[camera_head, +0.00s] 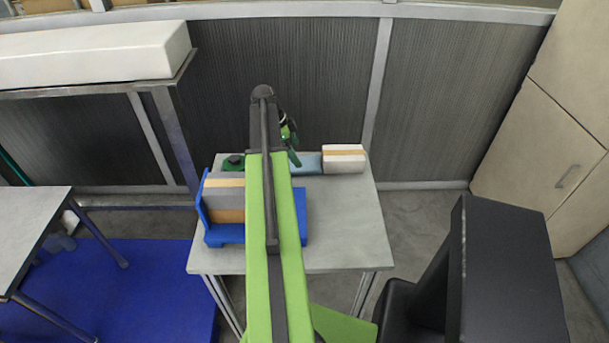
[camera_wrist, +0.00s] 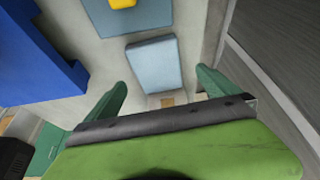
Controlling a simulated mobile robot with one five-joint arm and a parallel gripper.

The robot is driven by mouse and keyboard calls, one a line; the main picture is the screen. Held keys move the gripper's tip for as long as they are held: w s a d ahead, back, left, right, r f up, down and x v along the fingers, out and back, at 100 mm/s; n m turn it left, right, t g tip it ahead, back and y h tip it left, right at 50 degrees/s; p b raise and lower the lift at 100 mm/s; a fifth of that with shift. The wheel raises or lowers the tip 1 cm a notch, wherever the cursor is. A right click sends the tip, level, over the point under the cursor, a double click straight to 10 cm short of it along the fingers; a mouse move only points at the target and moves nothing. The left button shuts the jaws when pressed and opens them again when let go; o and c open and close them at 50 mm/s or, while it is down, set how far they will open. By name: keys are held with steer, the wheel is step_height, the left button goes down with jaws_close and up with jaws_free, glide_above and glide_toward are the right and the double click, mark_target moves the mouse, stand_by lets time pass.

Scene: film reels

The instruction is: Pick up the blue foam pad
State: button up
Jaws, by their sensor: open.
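The blue foam pad (camera_wrist: 154,64) is a pale blue, flat block with rounded corners, lying on the grey table. In the head view, part of a pale blue shape (camera_head: 308,163) shows near the table's back edge, left of a white block; my arm hides the rest of that area. My gripper (camera_wrist: 162,80) is open and empty. Its two green fingers stand apart, with the pad ahead of and between their tips in the wrist view. In the head view my gripper (camera_head: 291,146) is over the back of the table, partly hidden by my arm.
A blue rack (camera_head: 225,236) holding tan and grey blocks stands at the table's left; it also shows in the wrist view (camera_wrist: 38,55). A white block with a tan band (camera_head: 343,159) sits at the back right. A grey-blue mat (camera_wrist: 110,20) bears a yellow object (camera_wrist: 123,3).

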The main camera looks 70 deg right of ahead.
mark_target(304, 163)
steer(key=shift+s+f, duration=0.2)
steer(key=shift+f, duration=0.15)
steer(key=b+x, duration=0.4)
steer(key=x, duration=0.1)
steer(key=shift+s+f+b, duration=0.15)
steer(key=shift+s+b, duration=0.1)
steer(key=shift+b, duration=0.1)
steer(key=c, duration=1.3)
steer(key=shift+r+p, duration=0.3)
step_height(304, 163, up, 10)
steer(key=p, duration=0.9)
steer(key=shift+p, duration=0.4)
